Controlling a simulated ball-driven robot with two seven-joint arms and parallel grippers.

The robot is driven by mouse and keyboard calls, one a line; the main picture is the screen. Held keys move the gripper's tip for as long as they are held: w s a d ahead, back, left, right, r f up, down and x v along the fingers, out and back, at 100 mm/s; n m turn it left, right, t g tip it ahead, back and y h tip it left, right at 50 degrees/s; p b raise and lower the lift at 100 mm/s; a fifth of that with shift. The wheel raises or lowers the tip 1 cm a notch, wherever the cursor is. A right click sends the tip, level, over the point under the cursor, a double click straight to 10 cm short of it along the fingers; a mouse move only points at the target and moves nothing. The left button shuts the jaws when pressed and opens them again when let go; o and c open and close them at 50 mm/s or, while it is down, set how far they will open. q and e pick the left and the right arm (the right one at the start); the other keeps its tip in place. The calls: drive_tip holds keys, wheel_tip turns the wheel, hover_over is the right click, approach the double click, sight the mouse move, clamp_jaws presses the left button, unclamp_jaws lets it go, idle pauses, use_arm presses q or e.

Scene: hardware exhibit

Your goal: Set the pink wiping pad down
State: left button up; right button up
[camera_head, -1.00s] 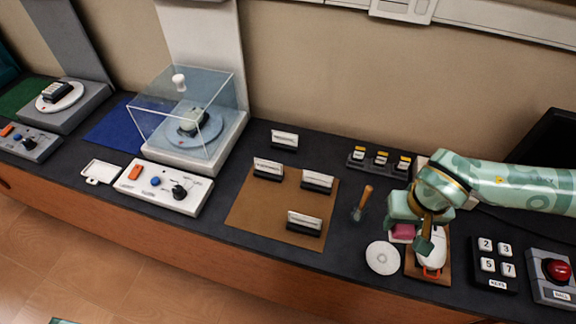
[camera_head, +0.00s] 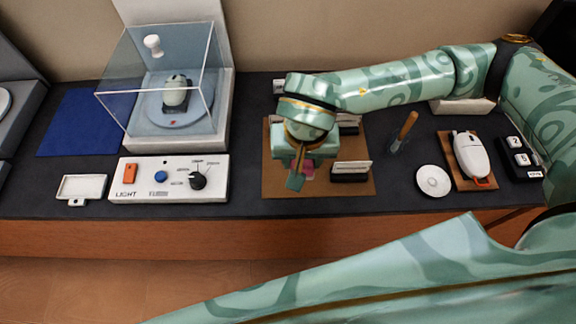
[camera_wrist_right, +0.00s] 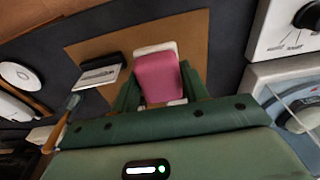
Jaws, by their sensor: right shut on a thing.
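The pink wiping pad (camera_wrist_right: 157,80) is between the green fingers of my right gripper (camera_wrist_right: 160,92) in the wrist view, with a white layer showing at its far edge. In the head view, my right gripper (camera_head: 297,178) points down over the brown mat (camera_head: 284,188), and only a small part of the pad (camera_head: 309,171) shows beside the fingers. The gripper is shut on the pad. I cannot tell how far the pad is above the mat. My left gripper is not in view.
A card holder (camera_head: 351,171) stands right of the gripper; others behind are partly hidden by my arm. A white control panel (camera_head: 143,186) and a clear cover (camera_head: 122,75) stand left. A brush (camera_head: 404,131), white disc (camera_head: 432,180) and white device (camera_head: 470,154) lie right.

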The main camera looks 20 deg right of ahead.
sight(288, 174)
drive_tip(key=f, duration=0.1)
drive_tip(key=w+a+f, duration=0.1)
drive_tip(key=w+f+b, duration=0.1)
drive_tip(key=shift+a+f, duration=0.25)
drive_tip(key=shift+a, duration=0.05)
drive_tip(key=f, duration=0.1)
drive_tip(key=f+b, duration=0.1)
drive_tip(key=f, duration=0.2)
drive_tip(key=shift+w+a, duration=0.25)
drive_tip(key=shift+w, duration=0.1)
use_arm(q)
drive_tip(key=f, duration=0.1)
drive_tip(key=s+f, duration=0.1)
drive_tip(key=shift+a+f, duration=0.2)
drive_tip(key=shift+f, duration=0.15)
use_arm(e)
drive_tip(key=shift+r, duration=0.1)
drive_tip(key=o, duration=1)
drive_tip(key=shift+o, duration=0.2)
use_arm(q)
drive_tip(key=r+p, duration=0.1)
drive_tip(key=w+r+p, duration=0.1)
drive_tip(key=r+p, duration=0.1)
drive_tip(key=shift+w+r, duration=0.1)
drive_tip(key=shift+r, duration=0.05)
use_arm(e)
wheel_tip(288, 174, up, 12)
drive_tip(key=s, duration=0.1)
drive_tip(key=shift+s+a, duration=0.15)
drive_tip(key=shift+s, duration=0.1)
